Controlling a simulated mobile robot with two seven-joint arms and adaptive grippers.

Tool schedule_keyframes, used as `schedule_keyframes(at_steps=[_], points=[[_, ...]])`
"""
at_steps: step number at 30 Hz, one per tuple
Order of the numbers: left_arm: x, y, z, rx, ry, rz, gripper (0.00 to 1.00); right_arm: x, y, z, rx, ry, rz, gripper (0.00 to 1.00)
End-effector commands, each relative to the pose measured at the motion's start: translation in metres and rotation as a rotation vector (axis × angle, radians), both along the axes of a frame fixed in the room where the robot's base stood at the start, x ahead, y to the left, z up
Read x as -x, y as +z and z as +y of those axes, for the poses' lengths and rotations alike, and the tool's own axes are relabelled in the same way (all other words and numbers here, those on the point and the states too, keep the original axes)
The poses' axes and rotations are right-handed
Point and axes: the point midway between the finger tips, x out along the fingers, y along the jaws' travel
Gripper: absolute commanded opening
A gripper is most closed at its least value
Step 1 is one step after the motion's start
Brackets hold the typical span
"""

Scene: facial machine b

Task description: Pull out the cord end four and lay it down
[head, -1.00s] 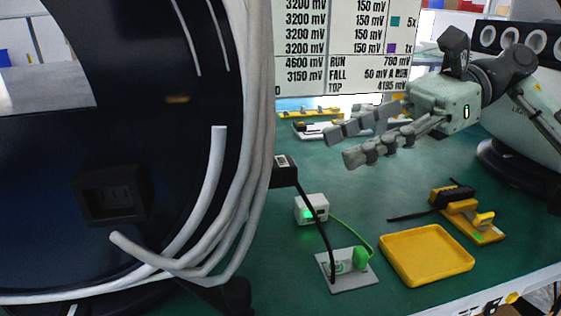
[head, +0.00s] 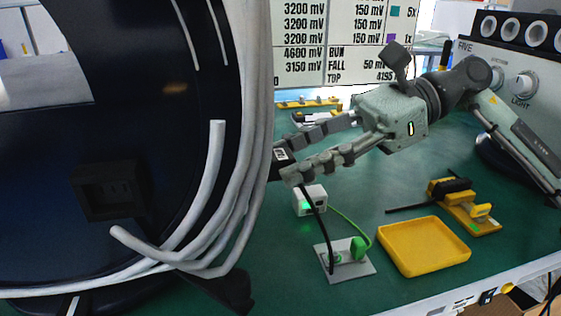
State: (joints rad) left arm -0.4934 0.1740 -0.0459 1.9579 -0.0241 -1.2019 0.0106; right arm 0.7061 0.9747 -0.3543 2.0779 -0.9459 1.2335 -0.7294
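A black plug with a small white label (head: 281,155) sits at the edge of the large dark round machine. A black cord (head: 320,220) runs from it down to a grey plate (head: 368,269) bearing a green connector (head: 358,249). I cannot read a cord number. My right gripper (head: 284,159) reaches in from the right, fingers apart, one above and one below the plug. The lower finger covers part of the plug, and I cannot see whether either finger touches it. My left gripper is not in view.
A yellow tray (head: 463,247) lies empty at the right front. A yellow-and-black tool stand (head: 482,226) is behind it. A small white box with a green light (head: 312,201) stands near the cord. White tubes (head: 215,180) hang across the dark machine.

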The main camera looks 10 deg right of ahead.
Motion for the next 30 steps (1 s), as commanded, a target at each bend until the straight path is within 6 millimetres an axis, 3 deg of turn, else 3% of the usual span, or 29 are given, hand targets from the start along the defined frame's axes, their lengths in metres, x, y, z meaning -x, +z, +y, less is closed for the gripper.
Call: schedule_keyframes(at_steps=[19, 30], points=[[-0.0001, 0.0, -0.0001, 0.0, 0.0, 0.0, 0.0, 0.0, 0.0001, -0.0002, 0.0, 0.0, 0.0, 0.0], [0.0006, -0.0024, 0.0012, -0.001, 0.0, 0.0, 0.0, -0.0004, -0.0009, -0.0031, 0.0, -0.001, 0.0, 0.0]])
